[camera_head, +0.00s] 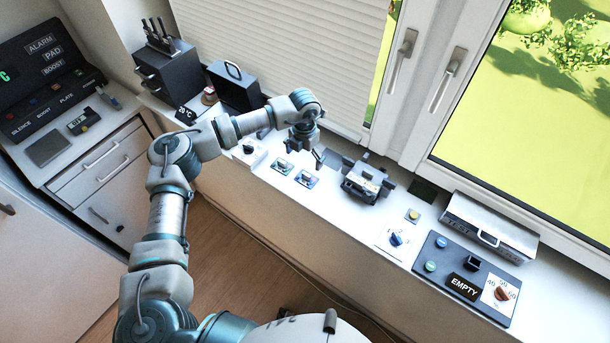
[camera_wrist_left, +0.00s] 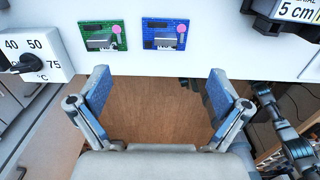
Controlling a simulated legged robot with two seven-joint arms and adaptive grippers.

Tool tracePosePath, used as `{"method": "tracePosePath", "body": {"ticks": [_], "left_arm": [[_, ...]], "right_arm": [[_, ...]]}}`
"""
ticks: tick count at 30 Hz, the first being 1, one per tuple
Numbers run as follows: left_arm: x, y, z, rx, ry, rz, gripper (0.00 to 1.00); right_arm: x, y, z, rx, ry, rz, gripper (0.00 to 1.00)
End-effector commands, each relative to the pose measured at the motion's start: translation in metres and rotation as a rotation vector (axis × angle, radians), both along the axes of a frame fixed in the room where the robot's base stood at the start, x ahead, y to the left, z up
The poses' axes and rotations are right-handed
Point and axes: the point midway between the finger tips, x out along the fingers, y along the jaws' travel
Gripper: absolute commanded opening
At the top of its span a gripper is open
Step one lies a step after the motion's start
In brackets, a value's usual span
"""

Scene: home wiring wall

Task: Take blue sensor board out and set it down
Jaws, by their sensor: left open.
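The blue sensor board (camera_head: 307,180) lies on the white sill, just right of a green board (camera_head: 282,166). In the left wrist view the blue board (camera_wrist_left: 166,34) lies flat at the top, with a light grey block and a pink round spot on it. My left gripper (camera_head: 304,156) is above the sill close to the two boards. It is open and empty, and the board lies beyond its fingertips (camera_wrist_left: 160,86) in the wrist view. A dark arm of mine shows at that view's right edge; its jaws are too unclear to read.
A grey device (camera_head: 365,182) stands right of the blue board; its label reads 5 cm in the wrist view. A white dial box (camera_head: 250,152) stands left of the green board. A dark panel marked EMPTY (camera_head: 467,278) is farther right.

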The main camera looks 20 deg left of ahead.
Motion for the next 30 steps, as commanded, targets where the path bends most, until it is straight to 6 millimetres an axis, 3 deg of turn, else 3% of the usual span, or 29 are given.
{"method": "tracePosePath", "body": {"ticks": [6, 12, 18, 27, 30], "left_arm": [[0.000, -0.002, -0.031, 0.001, 0.001, 0.000, 1.00], [-0.002, -0.002, -0.048, 0.001, 0.002, -0.001, 1.00], [-0.002, -0.003, -0.079, 0.000, 0.001, -0.001, 1.00], [-0.002, -0.003, -0.088, -0.002, -0.002, -0.001, 1.00], [-0.002, -0.003, -0.087, -0.002, -0.002, -0.001, 0.78]], "right_arm": [[0.010, 0.014, 0.006, 0.017, -0.014, -0.001, 0.40], [0.024, 0.010, 0.014, 0.014, -0.035, 0.001, 0.40], [0.021, 0.003, 0.022, 0.005, -0.031, 0.001, 0.40], [0.015, 0.001, 0.022, 0.002, -0.022, 0.000, 0.40], [0.015, 0.001, 0.022, 0.003, -0.022, 0.000, 0.40]]}}
